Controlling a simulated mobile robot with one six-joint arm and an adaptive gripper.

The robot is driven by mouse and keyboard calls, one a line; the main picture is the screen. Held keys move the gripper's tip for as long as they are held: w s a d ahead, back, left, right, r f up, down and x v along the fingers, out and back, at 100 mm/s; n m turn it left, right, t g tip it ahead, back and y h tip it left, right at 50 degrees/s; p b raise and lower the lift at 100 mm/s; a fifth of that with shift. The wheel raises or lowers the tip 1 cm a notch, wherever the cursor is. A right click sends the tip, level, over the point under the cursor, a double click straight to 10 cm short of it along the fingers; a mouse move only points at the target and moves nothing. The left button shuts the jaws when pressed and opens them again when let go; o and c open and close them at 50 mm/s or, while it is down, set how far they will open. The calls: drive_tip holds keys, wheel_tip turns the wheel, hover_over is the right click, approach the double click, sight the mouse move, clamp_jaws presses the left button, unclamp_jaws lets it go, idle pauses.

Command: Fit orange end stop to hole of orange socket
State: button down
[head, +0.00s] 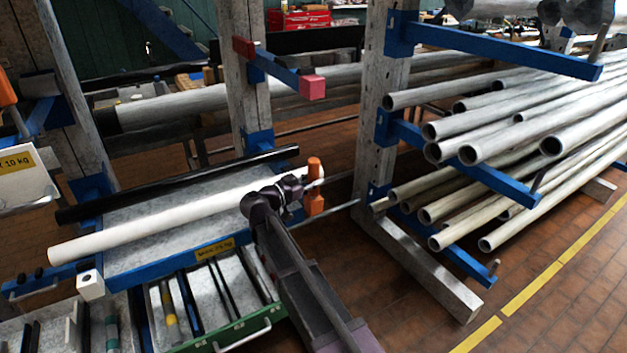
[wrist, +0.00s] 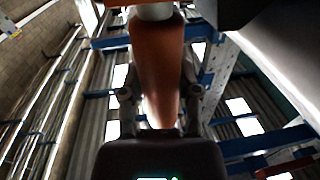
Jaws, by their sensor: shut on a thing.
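The orange end stop (head: 314,167) is upright at the right end of the long white tube in the head view. In the wrist view the end stop (wrist: 157,70) is a long orange body between my fingers, with a pale round piece at its top. My gripper (head: 299,187) is shut on it from the left; the gripper also shows in the wrist view (wrist: 160,95). A wider orange block, seemingly the orange socket (head: 315,204), shows directly below. My gripper and the tube partly cover the area, so I cannot see the hole or tell whether the two touch.
The white tube (head: 150,221) and a black tube (head: 180,184) lie across the grey rack shelf close by. A white block (head: 90,284) with a dark hole stands at the shelf's left front. A blue rack with several grey pipes (head: 510,145) stands right. Open floor (head: 560,312) lies front right.

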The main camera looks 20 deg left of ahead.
drive_tip(key=shift+f+b, duration=0.55)
drive_tip(key=shift+f, duration=0.05)
drive_tip(key=shift+c, duration=1.2)
unclamp_jaws()
drive_tip(key=shift+s+a, duration=0.1)
drive_tip(key=shift+s, duration=0.05)
drive_tip(key=v, duration=1.1)
drive_tip(key=shift+s, duration=0.35)
drive_tip(key=shift+a, duration=0.15)
